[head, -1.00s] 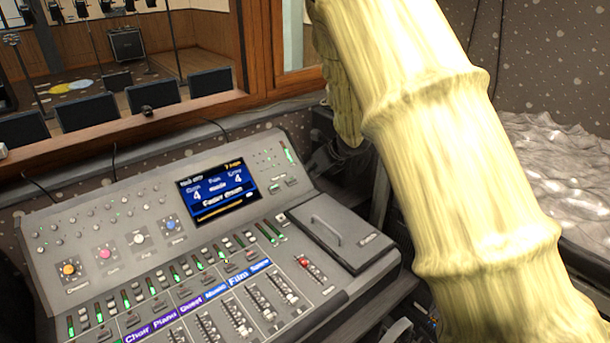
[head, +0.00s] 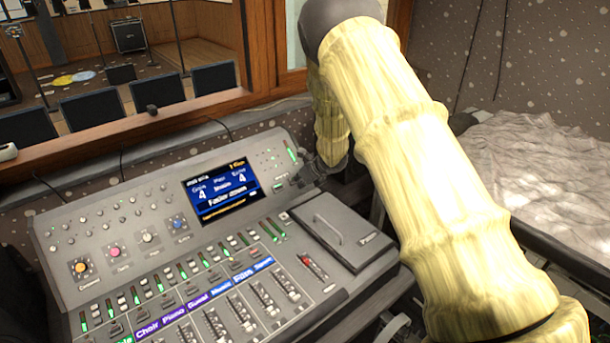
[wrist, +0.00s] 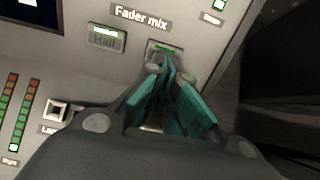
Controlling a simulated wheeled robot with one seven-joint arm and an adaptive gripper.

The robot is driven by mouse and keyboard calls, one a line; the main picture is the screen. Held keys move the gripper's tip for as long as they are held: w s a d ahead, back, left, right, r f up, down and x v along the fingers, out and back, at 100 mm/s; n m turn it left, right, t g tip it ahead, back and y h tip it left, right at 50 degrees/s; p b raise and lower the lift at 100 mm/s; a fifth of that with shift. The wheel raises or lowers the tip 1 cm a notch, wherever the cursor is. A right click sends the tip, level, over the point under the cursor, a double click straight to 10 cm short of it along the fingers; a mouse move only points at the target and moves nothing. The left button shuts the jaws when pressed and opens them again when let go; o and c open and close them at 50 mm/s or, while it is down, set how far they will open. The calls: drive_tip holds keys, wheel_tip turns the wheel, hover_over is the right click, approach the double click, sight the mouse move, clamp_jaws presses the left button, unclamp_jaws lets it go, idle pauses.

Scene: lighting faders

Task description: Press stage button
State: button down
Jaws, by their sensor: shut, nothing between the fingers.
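Under the "Fader mix" label in the wrist view, two small buttons sit side by side on the grey console. The left one (wrist: 105,37) reads "Hall" and has a lit strip. The right button (wrist: 164,47) shows a green strip; its lettering is hidden by my fingertips, so I cannot read whether it says stage. My gripper (wrist: 166,70) is shut and empty, its teal-padded fingers over the lower part of that right button. I cannot tell whether they touch it. In the head view my gripper (head: 304,178) is at the console's upper right, beside the screen.
The mixing console (head: 120,262) has a lit screen (head: 221,189), knobs and rows of faders with coloured labels. A closed grey lid with a handle (head: 328,230) lies at its right. A wooden window frame (head: 150,125) runs behind. A crumpled pale sheet (head: 540,180) lies to the right.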

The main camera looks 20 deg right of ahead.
drive_tip(key=shift+x, duration=0.75)
drive_tip(key=shift+w+a+f+b, duration=0.15)
drive_tip(key=shift+w+f+b, duration=0.2)
drive_tip(key=shift+f+b, duration=0.4)
drive_tip(key=shift+r, duration=0.25)
drive_tip(key=shift+s+r, duration=0.3)
drive_tip(key=shift+r, duration=0.15)
drive_tip(key=v, duration=0.2)
drive_tip(key=b+v, duration=0.1)
drive_tip(key=v, duration=0.3)
drive_tip(key=shift+d+f, duration=0.15)
drive_tip(key=shift+d, duration=0.15)
drive_tip(key=b+v, duration=0.2)
drive_tip(key=v, duration=0.5)
